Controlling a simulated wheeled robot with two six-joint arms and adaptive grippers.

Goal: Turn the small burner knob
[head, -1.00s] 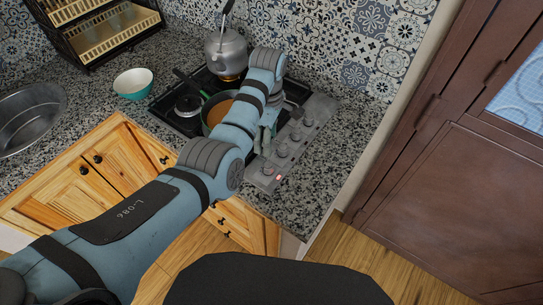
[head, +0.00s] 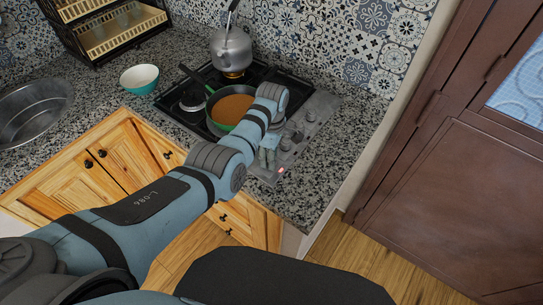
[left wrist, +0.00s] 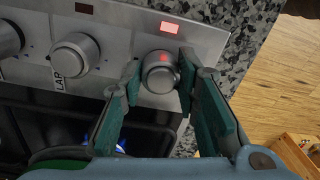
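The end knob (left wrist: 160,72) of the stove's control strip is round and silver, beside a lit red indicator (left wrist: 169,28). Its label is not visible, so I cannot read which burner it serves. My left gripper (left wrist: 160,66) is open, with one finger on each side of this knob; firm contact is not clear. The neighbouring knob (left wrist: 75,54) has a label starting "LAR" and an unlit indicator. In the head view my left gripper (head: 267,157) points down at the near end of the strip, close to the lit indicator (head: 281,171), and hides the end knob. My right gripper is not in view.
A green-edged pan (head: 236,106) with orange-brown contents and a kettle (head: 230,54) stand on the hob. A glowing burner shows under the kettle. A teal bowl (head: 139,79) is left of the hob. A brown cabinet (head: 450,190) stands at right.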

